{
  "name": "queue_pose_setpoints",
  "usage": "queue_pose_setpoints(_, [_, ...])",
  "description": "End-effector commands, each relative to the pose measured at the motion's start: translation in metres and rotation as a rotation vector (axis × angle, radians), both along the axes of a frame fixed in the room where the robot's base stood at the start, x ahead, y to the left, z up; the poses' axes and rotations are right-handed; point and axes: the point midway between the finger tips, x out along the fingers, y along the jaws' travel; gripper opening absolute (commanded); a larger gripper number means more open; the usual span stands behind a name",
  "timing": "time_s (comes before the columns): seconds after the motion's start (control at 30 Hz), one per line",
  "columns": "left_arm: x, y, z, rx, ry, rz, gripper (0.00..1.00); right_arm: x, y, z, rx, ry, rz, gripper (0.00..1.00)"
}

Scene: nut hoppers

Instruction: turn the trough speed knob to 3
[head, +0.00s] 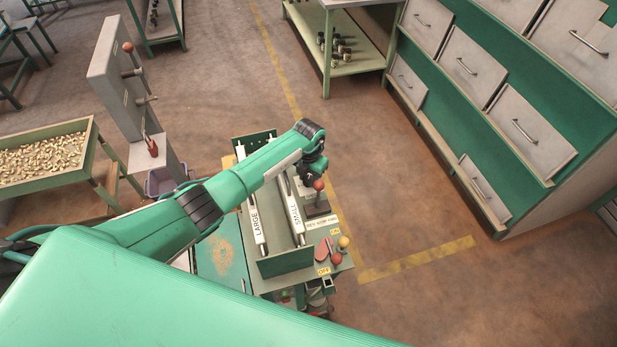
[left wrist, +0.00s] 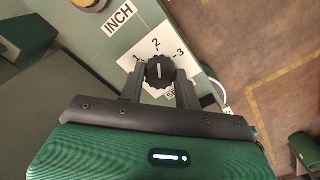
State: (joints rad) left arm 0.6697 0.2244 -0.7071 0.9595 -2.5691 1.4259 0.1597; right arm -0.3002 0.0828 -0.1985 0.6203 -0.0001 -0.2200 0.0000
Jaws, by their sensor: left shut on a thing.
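The trough speed knob (left wrist: 159,71) is black and ribbed, in the left wrist view. It sits on a white dial plate (left wrist: 170,40) marked 1, 2 and 3. Its white line points up at about the 2. The fingers of my left gripper (left wrist: 160,84) stand on either side of the knob and are shut on it. In the head view my left gripper (head: 314,168) reaches down over the far right part of the machine. The knob is hidden there. My right gripper does not show.
The machine has rollers labelled LARGE (head: 257,222) and SMALL (head: 294,212). A red ball-topped lever (head: 318,185) stands close to my gripper. Red and yellow controls (head: 337,258) are at the near right corner. The floor to the right is clear up to the green drawer cabinet (head: 470,120).

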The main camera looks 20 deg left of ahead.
Motion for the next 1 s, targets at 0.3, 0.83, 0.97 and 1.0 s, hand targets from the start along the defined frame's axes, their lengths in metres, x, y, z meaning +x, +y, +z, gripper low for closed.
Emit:
queue_pose_setpoints(0.3, [0.001, 0.002, -0.006, 0.004, -0.003, -0.227, 0.11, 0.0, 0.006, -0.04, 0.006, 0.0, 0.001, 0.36])
queue_pose_setpoints(0.83, [0.001, 0.001, -0.006, 0.003, -0.003, -0.713, 0.11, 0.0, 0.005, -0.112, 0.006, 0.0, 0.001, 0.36])
queue_pose_setpoints(0.97, [0.001, 0.001, -0.005, 0.002, -0.002, -0.807, 0.11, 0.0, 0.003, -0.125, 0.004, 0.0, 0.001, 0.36])
queue_pose_setpoints(1.0, [0.001, 0.001, -0.005, 0.001, -0.001, -0.831, 0.11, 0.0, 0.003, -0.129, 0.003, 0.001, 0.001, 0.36])
